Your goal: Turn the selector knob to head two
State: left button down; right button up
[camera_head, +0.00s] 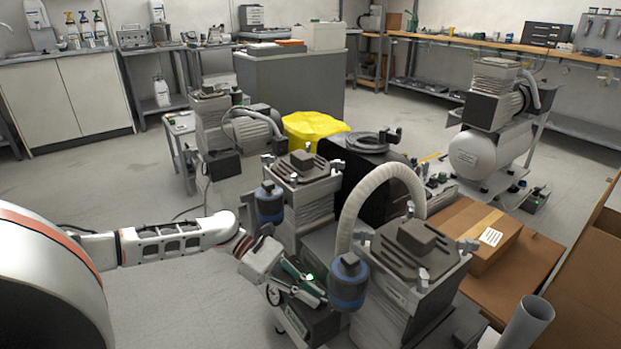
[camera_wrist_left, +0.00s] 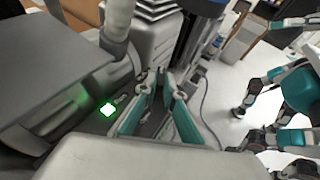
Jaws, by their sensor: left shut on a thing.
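My left gripper (camera_head: 312,290) reaches in from the left to the front of the near compressor unit, low beside a blue-banded cylinder (camera_head: 348,282). In the left wrist view its two teal fingers (camera_wrist_left: 163,88) converge and are shut on a small part at the unit. I take this part to be the selector knob, but it is mostly hidden between the fingertips, and its pointing direction cannot be read. A green light (camera_wrist_left: 107,109) glows left of the fingers. My right gripper is not in view.
A ribbed grey hose (camera_head: 375,190) arches over the near compressor (camera_head: 415,250). A second blue-banded cylinder (camera_head: 269,202) stands behind my gripper. A cardboard box (camera_head: 475,232) lies to the right. Open floor (camera_head: 170,305) is at the left.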

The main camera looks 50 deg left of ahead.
pick_arm(q)
jog(key=shift+f, duration=0.1)
jog(key=c, duration=2.1)
grip_release()
jog(key=shift+c, duration=0.2)
jog(key=v, duration=1.2)
